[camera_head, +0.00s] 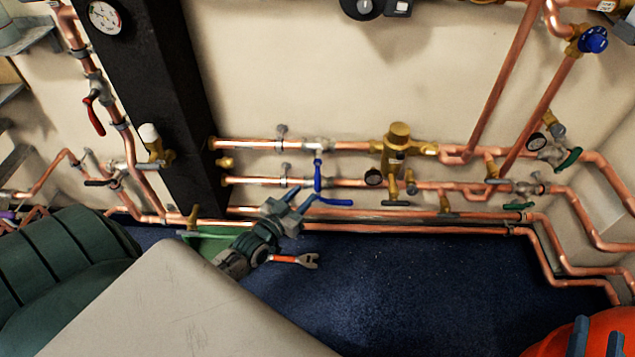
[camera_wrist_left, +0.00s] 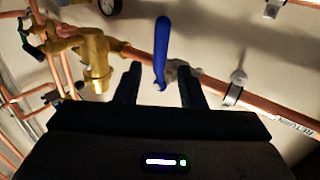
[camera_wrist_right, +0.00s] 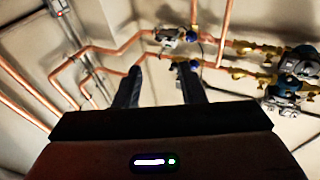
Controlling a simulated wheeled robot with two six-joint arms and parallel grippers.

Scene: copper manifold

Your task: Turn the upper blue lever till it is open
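The upper blue lever (camera_head: 318,175) hangs straight down, across the upper copper pipe (camera_head: 250,144), from its valve. A lower blue lever (camera_head: 333,202) lies nearly level beneath it, close to my left gripper. My left gripper (camera_head: 298,197) is open, in front of the pipes at lower left of the upper lever. In the left wrist view a blue lever (camera_wrist_left: 161,50) appears between the open fingers (camera_wrist_left: 160,87); contact cannot be told. My right gripper (camera_head: 597,341) is open and empty at the bottom right, also in the right wrist view (camera_wrist_right: 163,85).
A brass valve (camera_head: 396,150) with a gauge stands right of the levers. A black column (camera_head: 165,90) rises to the left. A red-handled wrench (camera_head: 292,260) shows beside my left gripper. A orange object (camera_head: 545,345) is at bottom right.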

